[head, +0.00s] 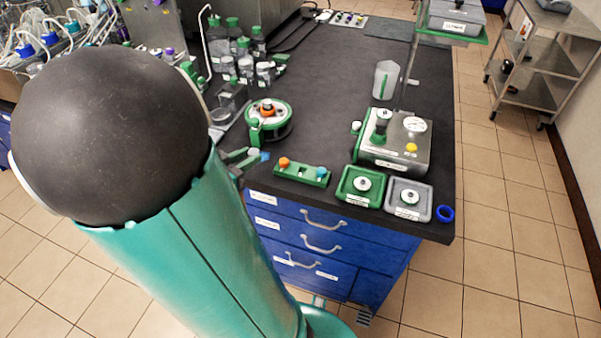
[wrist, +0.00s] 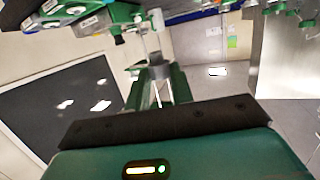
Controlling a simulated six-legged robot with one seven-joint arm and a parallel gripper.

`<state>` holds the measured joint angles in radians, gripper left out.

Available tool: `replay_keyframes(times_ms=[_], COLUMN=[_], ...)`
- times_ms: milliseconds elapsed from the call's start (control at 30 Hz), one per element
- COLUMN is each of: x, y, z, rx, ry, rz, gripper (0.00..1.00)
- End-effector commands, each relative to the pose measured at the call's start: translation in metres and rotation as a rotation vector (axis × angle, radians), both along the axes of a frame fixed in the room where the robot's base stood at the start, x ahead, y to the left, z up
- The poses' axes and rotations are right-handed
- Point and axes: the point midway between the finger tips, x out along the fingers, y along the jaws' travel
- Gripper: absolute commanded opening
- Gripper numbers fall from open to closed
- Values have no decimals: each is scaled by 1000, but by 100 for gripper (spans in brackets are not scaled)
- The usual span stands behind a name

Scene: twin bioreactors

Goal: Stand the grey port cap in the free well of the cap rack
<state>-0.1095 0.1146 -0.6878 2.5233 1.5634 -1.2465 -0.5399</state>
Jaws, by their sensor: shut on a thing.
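My gripper (head: 246,159) is over the left front part of the dark bench, left of the cap rack, partly hidden by my arm. In the wrist view, my gripper (wrist: 158,88) is shut on a small grey piece (wrist: 159,72), which looks like the grey port cap. In the head view the held cap is hard to make out. The green cap rack (head: 302,174) lies near the bench's front edge. An orange cap stands at its left end and a blue cap at its right end. The middle between them looks free, but the well itself is too small to see clearly.
Right of the rack are a green tray (head: 347,198) and a grey tray (head: 424,205), each holding a round piece. A blue ring (head: 445,213) lies by the corner. A metal gauge box (head: 385,152) stands behind. A round green-rimmed device (head: 284,128) and bottles stand behind the gripper.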

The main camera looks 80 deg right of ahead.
Motion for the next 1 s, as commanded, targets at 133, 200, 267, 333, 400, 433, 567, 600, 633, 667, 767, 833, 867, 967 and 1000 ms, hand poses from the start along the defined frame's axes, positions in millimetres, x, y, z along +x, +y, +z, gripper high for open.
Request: replay_keyframes(times_ms=[133,200,267,333,400,433,567,600,633,667,767,833,867,967,1000], x=[-21,-27,-33,-41,-49,-52,-68,-68,-70,-71,-77,-81,-83,-85,-86], y=[-2,-10,-20,-33,-47,-53,-77,-81,-83,-86,-95,-102,-104,-111,-112], z=[-6,-10,-15,-22,-29,-32,-45,-50,-54,-58,-71,-81,-84,-93,-95], rx=[-1,-3,-2,-2,-3,-3,-1,-2,-3,-3,-1,-1,0,-2,-2], ry=[2,4,6,7,7,6,7,6,7,7,7,6,5,3,2], rz=[-60,-65,-65,-65,-64,-64,-64,-60,-60,-60,-59,-60,-59,-58,-58], gripper=[2,2,2,2,2,2,2,2,2,2,2,2,2,2,2])
